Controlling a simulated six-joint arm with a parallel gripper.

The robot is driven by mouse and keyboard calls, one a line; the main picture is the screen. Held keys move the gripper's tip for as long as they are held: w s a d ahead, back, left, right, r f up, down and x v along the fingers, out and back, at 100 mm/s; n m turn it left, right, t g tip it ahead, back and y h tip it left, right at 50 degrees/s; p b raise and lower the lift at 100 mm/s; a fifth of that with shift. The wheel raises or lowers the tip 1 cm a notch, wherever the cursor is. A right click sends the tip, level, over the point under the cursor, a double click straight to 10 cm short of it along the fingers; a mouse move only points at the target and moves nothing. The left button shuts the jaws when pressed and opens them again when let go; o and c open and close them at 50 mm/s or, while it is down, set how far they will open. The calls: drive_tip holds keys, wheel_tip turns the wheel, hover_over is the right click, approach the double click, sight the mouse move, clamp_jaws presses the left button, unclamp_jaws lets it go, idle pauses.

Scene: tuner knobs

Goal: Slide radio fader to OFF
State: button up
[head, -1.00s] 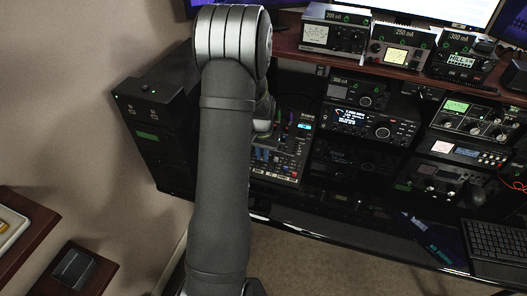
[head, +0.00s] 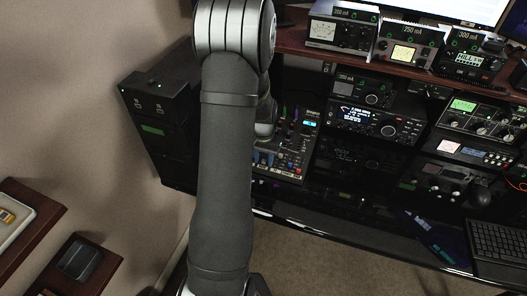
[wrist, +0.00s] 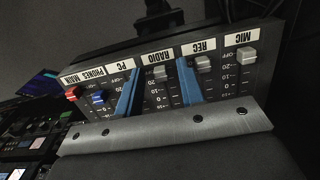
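The mixer panel (wrist: 275,58) fills the wrist view, its labels upside down. It also shows in the head view (head: 300,147), partly behind my arm. The pale RADIO fader (wrist: 160,72) stands below its RADIO label, near the OFF mark end of its scale. My gripper (wrist: 158,88) appears as two blue fingers, apart, one on each side of the RADIO fader's column. I cannot tell whether they touch the cap.
The REC fader (wrist: 203,63) and MIC fader (wrist: 247,56) stand to the right in the wrist view. A blue fader (wrist: 98,97) and a red fader (wrist: 73,94) are at left. Radios (head: 366,122) stand right of the mixer; a dark cabinet (head: 160,110) stands left.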

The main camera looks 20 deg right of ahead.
sight(263, 161)
wheel_tip(263, 161, up, 17)
drive_tip(key=shift+r, duration=0.2)
drive_tip(key=shift+f, duration=0.15)
idle(0.5)
wheel_tip(263, 161, down, 17)
drive_tip(key=shift+f, duration=0.1)
idle(0.5)
